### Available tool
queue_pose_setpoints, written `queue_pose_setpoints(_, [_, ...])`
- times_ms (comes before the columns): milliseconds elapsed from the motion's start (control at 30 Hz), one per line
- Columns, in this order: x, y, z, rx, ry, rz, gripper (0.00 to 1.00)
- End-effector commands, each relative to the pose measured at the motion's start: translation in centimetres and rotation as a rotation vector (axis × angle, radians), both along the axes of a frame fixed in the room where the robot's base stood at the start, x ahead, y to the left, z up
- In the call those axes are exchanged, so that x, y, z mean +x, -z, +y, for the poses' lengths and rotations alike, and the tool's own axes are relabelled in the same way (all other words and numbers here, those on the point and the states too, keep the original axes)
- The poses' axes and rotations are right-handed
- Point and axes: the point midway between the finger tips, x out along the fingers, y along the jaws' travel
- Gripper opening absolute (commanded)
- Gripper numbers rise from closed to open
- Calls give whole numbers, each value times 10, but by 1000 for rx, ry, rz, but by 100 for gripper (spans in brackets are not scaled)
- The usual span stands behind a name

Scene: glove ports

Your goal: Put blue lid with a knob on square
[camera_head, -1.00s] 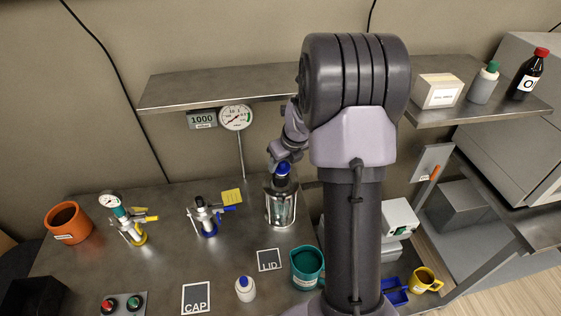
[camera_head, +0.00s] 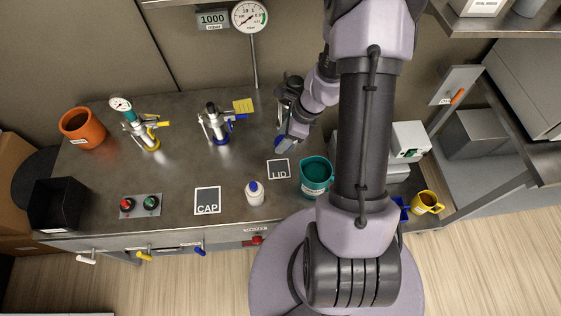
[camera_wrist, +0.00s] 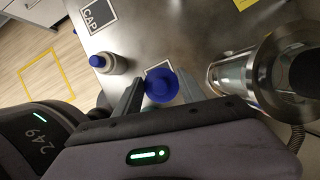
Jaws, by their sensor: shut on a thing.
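My gripper (camera_wrist: 160,92) is shut on the blue round lid (camera_wrist: 161,85), which sits between the two fingers in the wrist view. In the head view the lid (camera_head: 279,141) shows as a blue edge beside my gripper, just behind the dark square marked LID (camera_head: 278,168). The square looks clear in the head view. My gripper hides part of the lid, and its height above the table is hard to tell. The glass and metal vessel (camera_wrist: 262,68) stands to the right of the lid in the wrist view.
A CAP square (camera_head: 207,201) and a button box (camera_head: 140,206) lie to the left. A valve with a blue handle (camera_head: 215,124) stands behind.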

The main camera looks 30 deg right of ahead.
Motion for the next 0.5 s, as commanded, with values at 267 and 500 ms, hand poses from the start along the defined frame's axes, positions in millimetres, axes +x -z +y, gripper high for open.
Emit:
queue_pose_setpoints(267, [0, 75, 17, 0, -229, 1, 10])
queue_pose_setpoints(500, [0, 112, 17, -1, -226, 0, 10])
